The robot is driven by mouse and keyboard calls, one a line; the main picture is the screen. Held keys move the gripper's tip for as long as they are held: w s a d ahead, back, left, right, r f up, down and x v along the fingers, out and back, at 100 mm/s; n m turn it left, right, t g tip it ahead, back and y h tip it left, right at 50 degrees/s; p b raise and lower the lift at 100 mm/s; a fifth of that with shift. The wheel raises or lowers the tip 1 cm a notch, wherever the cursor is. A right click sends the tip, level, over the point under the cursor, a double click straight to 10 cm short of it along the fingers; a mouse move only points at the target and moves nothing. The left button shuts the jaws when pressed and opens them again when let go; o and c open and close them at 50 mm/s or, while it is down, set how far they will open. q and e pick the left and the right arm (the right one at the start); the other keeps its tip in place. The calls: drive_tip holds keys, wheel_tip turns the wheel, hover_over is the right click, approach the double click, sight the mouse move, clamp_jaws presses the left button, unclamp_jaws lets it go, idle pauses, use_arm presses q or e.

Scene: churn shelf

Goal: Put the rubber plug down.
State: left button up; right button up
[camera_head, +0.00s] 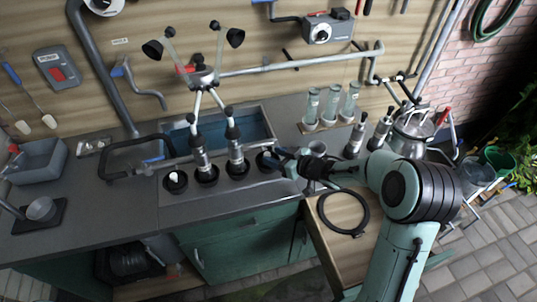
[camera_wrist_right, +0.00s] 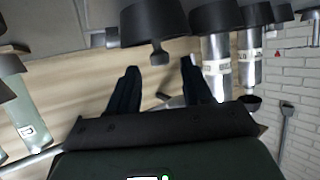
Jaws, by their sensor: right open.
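My right gripper (camera_head: 281,154) is at the right end of the row of black cups on the counter. In the right wrist view, which shows the scene upside down, its two dark fingers (camera_wrist_right: 159,68) are apart with nothing clamped between them. A black cup (camera_wrist_right: 152,20) stands just beyond the fingertips, and a small dark knob, probably the rubber plug (camera_wrist_right: 160,54), stands out of it. In the head view this rightmost cup (camera_head: 266,161) is partly hidden by the gripper; the plug cannot be made out there. My left gripper is not in view.
Steel milking shells (camera_head: 236,153) stand in neighbouring cups, with a sink (camera_head: 245,127) behind. A further cup (camera_head: 175,181) at the left holds a pale-topped piece. Glass tubes (camera_head: 330,102) and a steel can (camera_head: 411,130) are close to my arm. A black ring (camera_head: 343,211) lies on the wooden surface.

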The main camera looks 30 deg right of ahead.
drive_tip(key=v, duration=0.8)
drive_tip(key=shift+s, duration=0.15)
